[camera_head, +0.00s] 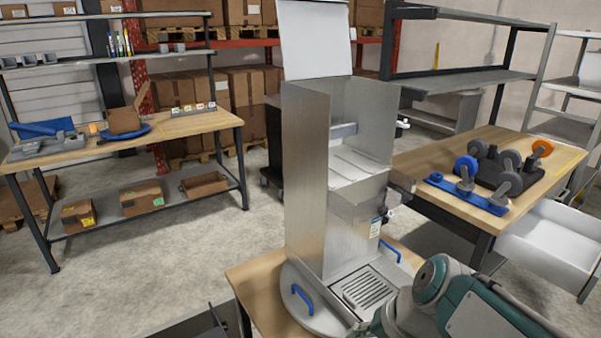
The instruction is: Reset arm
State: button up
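My arm (470,305) shows at the bottom right, with teal and grey links folded close to the camera. It reaches in front of the right side of the dispenser's base. My gripper's fingers do not show in this view. The metal dispenser (305,180) stands upright on a small wooden table (260,290) in the middle. It has an open bin at the top, a raised pale panel (314,38), a slotted drip grate (370,290) and a round base with blue handles (302,296).
A wooden workbench (190,125) with trays and boxes stands at the left. Another table (415,168) at the right holds grey and blue wheeled parts (467,168). A white bin (550,245) is beside it. Open concrete floor (150,270) lies at the left front.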

jog(key=s+d+r+n+t+h, duration=0.2)
jog(key=s+d+r+n+h, duration=0.1)
jog(key=s, duration=0.3)
jog(key=shift+s+d+r+n+h, duration=0.2)
jog(key=shift+s+d+n+h, duration=0.15)
jog(key=shift+d+n+h, duration=0.45)
jog(key=shift+d, duration=0.1)
dwell(0.7)
